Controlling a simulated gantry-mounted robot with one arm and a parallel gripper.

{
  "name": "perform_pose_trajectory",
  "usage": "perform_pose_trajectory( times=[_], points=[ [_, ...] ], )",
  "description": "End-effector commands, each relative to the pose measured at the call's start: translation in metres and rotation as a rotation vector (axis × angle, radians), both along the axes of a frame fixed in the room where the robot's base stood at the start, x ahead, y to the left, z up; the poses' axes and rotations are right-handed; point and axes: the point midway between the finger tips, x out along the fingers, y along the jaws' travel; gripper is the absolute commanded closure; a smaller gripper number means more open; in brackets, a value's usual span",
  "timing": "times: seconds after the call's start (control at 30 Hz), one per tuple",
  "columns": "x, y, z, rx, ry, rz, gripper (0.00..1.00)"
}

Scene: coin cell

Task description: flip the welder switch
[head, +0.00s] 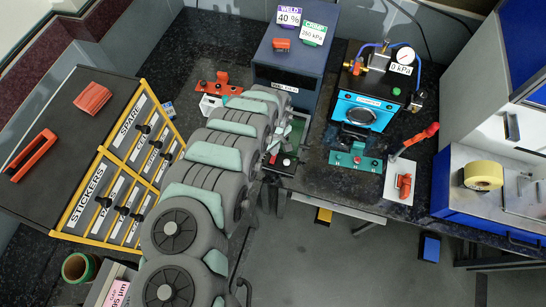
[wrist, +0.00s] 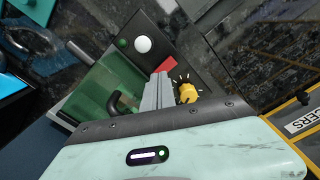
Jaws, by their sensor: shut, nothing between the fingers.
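The welder is the dark blue box (head: 296,65) with a WELD 40 % tag, at top centre of the head view. A small black control panel (head: 283,168) sits at its front. In the wrist view the panel (wrist: 150,25) carries a white round button (wrist: 142,44), a green light (wrist: 122,42), a red part (wrist: 168,63) and a yellow knob (wrist: 188,93) with tick marks. I cannot tell surely which is the switch. My gripper (wrist: 160,78) is shut and empty, its grey fingers over the panel close to the red part and knob. Contact cannot be told.
A green translucent cover (wrist: 108,85) and a black hook-like part (wrist: 127,103) are close to the fingers. In the head view, a blue-fronted machine (head: 362,112) stands right of the welder, and a drawer cabinet (head: 120,170) left. My arm hides much of the bench between.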

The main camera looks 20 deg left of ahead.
Motion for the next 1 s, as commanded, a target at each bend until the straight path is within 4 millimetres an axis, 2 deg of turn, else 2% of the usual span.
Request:
perform_pose_trajectory(
  times=[1.0],
  points=[
    [0.0,0.0,-0.011,0.0,0.0,0.0,1.0]
  ],
)
